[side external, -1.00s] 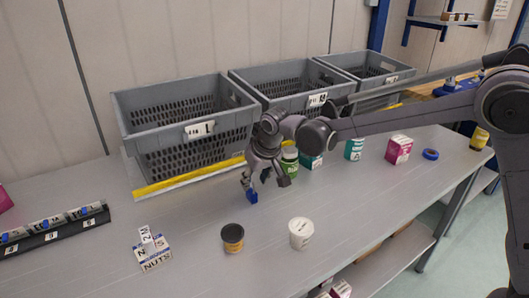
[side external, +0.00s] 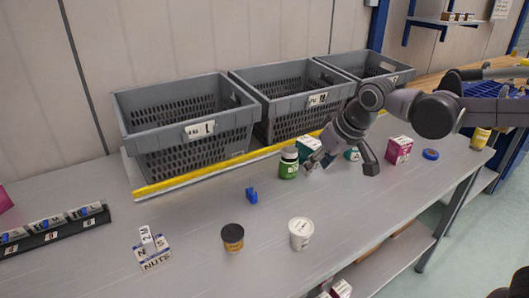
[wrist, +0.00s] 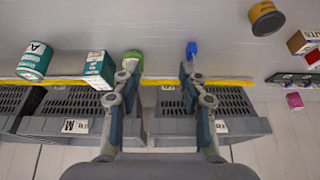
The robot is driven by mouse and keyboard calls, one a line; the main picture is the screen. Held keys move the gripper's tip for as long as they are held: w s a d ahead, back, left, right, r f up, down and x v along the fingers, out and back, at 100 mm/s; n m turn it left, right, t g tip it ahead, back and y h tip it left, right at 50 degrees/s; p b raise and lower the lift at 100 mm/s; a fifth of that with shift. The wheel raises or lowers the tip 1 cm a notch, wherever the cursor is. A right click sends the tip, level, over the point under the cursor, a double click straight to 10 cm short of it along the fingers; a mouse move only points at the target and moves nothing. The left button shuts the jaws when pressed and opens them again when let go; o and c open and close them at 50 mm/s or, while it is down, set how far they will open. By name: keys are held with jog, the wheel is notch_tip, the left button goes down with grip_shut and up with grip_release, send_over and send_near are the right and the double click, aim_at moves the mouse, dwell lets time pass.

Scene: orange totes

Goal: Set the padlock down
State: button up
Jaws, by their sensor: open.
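The blue padlock (side external: 251,195) rests on the grey table in front of the left crate, apart from my gripper. It also shows in the wrist view (wrist: 191,49), just beyond the right fingertip. My gripper (side external: 340,170) is open, to the right of the padlock in the side view, close to the green bottle and the teal boxes. In the wrist view my gripper (wrist: 158,70) has its fingers spread with nothing between them.
Grey crates (side external: 190,125) line the back behind a yellow strip (side external: 180,184). A green bottle (side external: 289,163) stands between padlock and gripper. Table around the padlock is clear.

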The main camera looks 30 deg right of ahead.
jog(key=s+d+f, duration=0.2)
jog(key=s+d, duration=0.1)
jog(key=s, duration=0.3)
jog(key=s+d+f+t, duration=0.1)
jog(key=s+d+f, duration=0.1)
jog(key=s, duration=0.5)
jog(key=shift+s+d+f+t, duration=0.2)
jog(key=shift+s+d+t, duration=0.1)
jog(key=shift+d, duration=0.2)
